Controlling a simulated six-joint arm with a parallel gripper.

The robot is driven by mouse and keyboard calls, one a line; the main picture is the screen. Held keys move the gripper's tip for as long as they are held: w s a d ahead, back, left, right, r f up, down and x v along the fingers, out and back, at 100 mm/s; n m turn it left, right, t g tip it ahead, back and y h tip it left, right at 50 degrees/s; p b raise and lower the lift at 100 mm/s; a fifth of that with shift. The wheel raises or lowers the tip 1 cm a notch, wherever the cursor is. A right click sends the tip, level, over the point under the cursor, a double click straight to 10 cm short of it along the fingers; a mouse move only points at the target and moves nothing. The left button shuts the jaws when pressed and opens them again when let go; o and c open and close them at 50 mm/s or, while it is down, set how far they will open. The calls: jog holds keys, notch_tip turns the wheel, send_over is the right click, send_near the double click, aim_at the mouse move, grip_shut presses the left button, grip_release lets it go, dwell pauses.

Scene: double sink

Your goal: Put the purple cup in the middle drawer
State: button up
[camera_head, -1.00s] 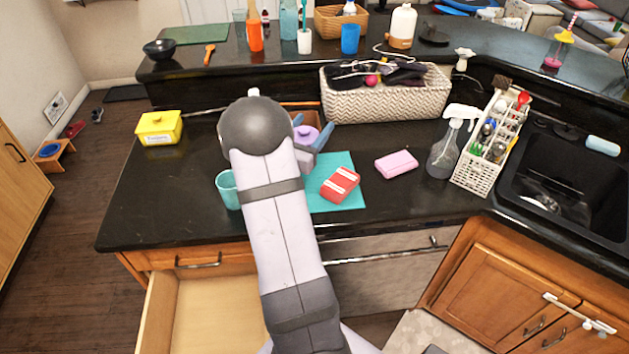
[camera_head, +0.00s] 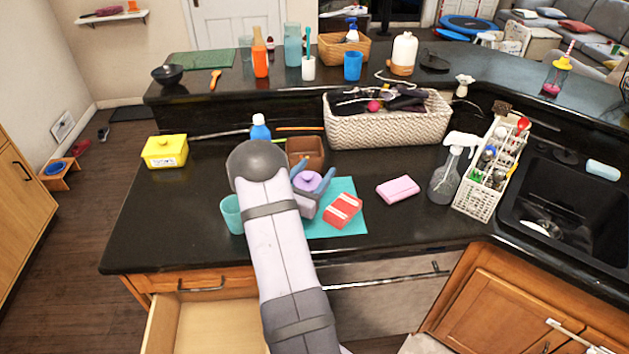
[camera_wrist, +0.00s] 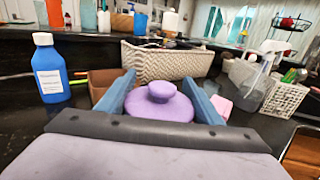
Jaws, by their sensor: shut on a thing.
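The purple cup (camera_head: 307,181) is between the blue fingers of my gripper (camera_head: 313,172), above the dark counter near the turquoise mat. In the wrist view the purple cup (camera_wrist: 160,108) shows a rounded top with a knob. The fingers of my gripper (camera_wrist: 159,80) press on both sides of it. Its lower part is hidden, so I cannot tell whether it touches the counter. A wooden drawer (camera_head: 218,325) stands open below the counter at the lower left, and the part seen inside is empty. My arm hides its right side.
Near the gripper are a teal cup (camera_head: 232,214), a red box (camera_head: 343,210), a blue bottle (camera_head: 260,128) and a brown box (camera_head: 305,150). A pink sponge (camera_head: 398,189) lies right of the mat (camera_head: 348,190). The counter's front left is clear.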

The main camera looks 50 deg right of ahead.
jog(key=shift+f+p, duration=0.45)
jog(key=shift+f, duration=1.35)
jog(key=shift+f, duration=0.2)
jog(key=o, duration=1.3)
jog(key=shift+r, duration=0.1)
jog(key=shift+r, duration=0.1)
jog(key=b+v, duration=0.4)
jog(key=v, duration=0.6)
jog(key=shift+a, duration=0.4)
jog(key=shift+s+a, duration=0.15)
jog(key=shift+a, duration=0.45)
